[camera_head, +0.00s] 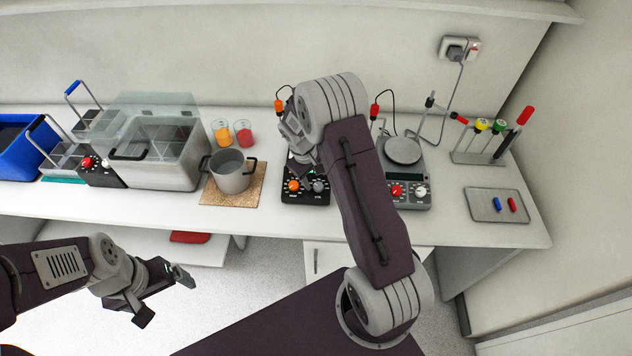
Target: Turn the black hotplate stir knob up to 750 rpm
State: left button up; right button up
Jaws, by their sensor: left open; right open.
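The black hotplate (305,197) stands on the bench, largely hidden behind my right arm. Its front panel shows an orange knob (293,186) on the left and a grey knob (319,187) on the right. The knob labels and any rpm reading are too small to read. My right gripper (299,160) is over the rear of the black hotplate, behind the knobs; its fingers are partly hidden, and it appears open and empty. My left gripper (164,297) is open and empty in front of the bench, low at the left.
A grey hotplate (418,203) with red and white knobs stands just right. A metal pot (230,178) on a cork mat (252,197) and orange and red beakers are left. A lidded bath (165,178) is further left. A tray (480,207) lies far right.

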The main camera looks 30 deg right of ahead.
aim_at(318, 186)
jog(key=x, duration=0.3)
jog(key=shift+a+f+p, duration=0.15)
jog(key=shift+a+p, duration=0.05)
jog(key=shift+p, duration=0.15)
jog(key=shift+d+f, duration=0.6)
jog(key=shift+f, duration=0.35)
jog(key=shift+d+f, duration=0.1)
jog(key=shift+d, duration=0.05)
jog(key=shift+a, duration=0.35)
jog(key=c, duration=1)
grip_shut()
